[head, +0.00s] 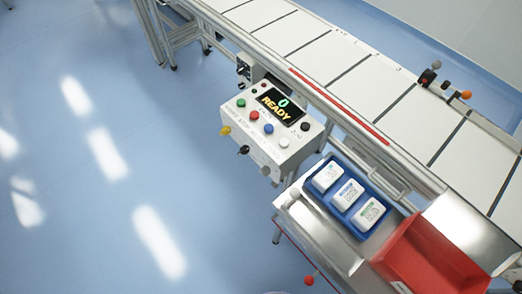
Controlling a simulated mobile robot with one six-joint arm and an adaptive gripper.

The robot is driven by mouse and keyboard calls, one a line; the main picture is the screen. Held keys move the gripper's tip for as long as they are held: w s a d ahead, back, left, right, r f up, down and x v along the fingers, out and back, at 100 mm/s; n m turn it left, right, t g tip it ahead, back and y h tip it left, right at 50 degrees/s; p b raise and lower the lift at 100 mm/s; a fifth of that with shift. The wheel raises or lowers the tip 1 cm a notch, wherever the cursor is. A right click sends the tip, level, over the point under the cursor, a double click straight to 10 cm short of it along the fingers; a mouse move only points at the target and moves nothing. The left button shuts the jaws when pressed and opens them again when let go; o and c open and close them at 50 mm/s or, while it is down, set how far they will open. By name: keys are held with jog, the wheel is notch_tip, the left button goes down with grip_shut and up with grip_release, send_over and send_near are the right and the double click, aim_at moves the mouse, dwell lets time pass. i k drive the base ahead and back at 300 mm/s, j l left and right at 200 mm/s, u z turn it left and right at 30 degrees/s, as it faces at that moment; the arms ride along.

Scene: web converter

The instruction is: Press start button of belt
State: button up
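A white control box (272,148) stands beside the belt conveyor (335,55). Its small screen (280,105) reads "0" and "READY". On its top face are a green button (241,102), a red button (255,115), a blue button (268,129), a white button (284,142) and a black button (305,127). Printing on the box is too small to read, so I cannot tell from labels which button is start. Nothing touches the buttons. My gripper is not in view.
Yellow (225,131) and black (243,150) knobs stick out of the box's front. Right of it, a blue tray (375,226) holds three white packs, with a red bin (430,262) beyond. A red-knobbed lever (309,281) is below. The blue floor (110,220) at left is clear.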

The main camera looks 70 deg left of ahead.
aim_at(240, 103)
jog(key=u, duration=2.35)
